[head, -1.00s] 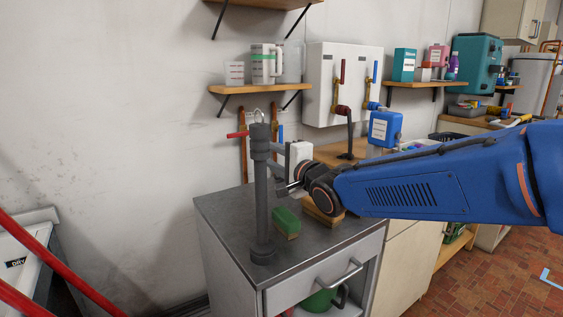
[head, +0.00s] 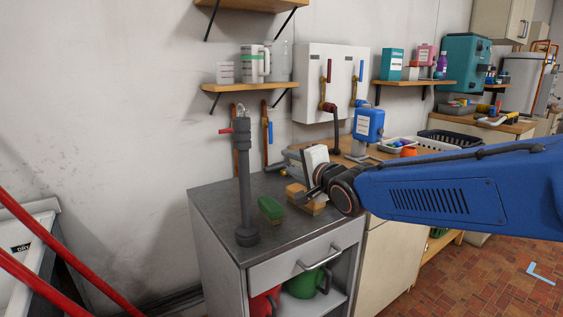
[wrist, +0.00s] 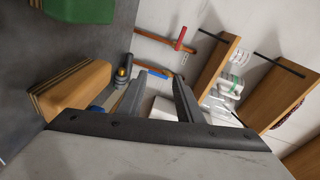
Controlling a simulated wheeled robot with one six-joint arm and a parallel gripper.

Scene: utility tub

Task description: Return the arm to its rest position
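My blue arm (head: 460,190) reaches in from the right in the head view and ends over the grey cabinet top. My gripper (head: 300,163) is above the tan block, right of the upright grey pipe (head: 244,195) and apart from it. In the wrist view, the two dark fingers of my gripper (wrist: 160,78) stand parted with nothing held between them. The fingers point toward the wall. My wrist hides part of the counter behind it in the head view.
A green block (head: 270,208) and a tan block (head: 304,199) lie on the cabinet top (head: 215,210). A blue container (head: 369,124) stands behind my arm. A wall shelf (head: 250,87) holds a jug. Open floor (head: 480,275) lies at lower right.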

